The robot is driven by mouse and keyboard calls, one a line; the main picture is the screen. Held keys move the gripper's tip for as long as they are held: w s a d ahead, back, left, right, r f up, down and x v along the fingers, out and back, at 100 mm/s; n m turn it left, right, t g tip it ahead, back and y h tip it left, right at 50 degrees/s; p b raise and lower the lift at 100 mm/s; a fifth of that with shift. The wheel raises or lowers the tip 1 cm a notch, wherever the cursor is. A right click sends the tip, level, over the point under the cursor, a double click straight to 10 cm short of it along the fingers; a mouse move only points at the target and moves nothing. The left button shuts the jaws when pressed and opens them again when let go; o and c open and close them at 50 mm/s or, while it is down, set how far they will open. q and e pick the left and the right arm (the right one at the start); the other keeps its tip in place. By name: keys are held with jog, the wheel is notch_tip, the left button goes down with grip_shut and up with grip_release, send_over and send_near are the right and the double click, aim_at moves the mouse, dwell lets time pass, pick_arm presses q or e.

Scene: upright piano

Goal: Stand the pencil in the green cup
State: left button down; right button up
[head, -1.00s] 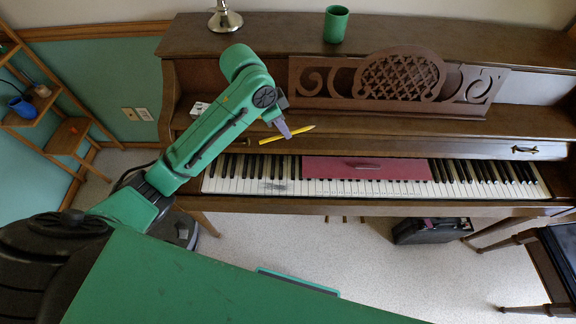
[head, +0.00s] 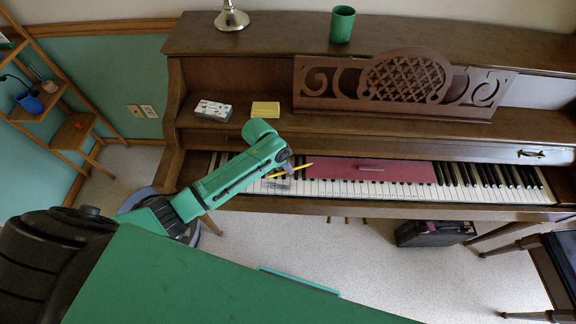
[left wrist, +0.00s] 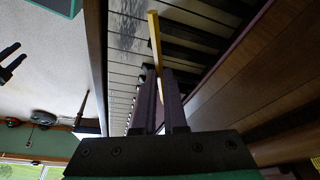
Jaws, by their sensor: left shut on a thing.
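The green cup (head: 342,24) stands upright on top of the piano, towards the back. My left gripper (head: 288,169) is low over the left part of the keyboard, well below and in front of the cup. It is shut on the yellow pencil (head: 304,166), which lies nearly level and sticks out to both sides of the fingers in the head view. In the left wrist view the pencil (left wrist: 154,38) extends beyond the fingertips (left wrist: 158,76), with keys behind it. I cannot tell whether the pencil touches the keys. My right gripper is not in view.
A metal lamp base (head: 231,18) stands left of the cup. A carved music stand (head: 408,80) rises below it. A patterned white box (head: 213,110) and a yellow block (head: 265,109) lie on the ledge. A dark red strip (head: 410,174) covers some keys. The piano top around the cup is clear.

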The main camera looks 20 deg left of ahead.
pick_arm(q)
jog(key=shift+f, duration=0.25)
jog(key=shift+f, duration=0.15)
jog(key=c, duration=1)
grip_release()
jog(key=shift+r, duration=0.4)
jog(key=v, duration=1.2)
jog(key=shift+p, duration=0.35)
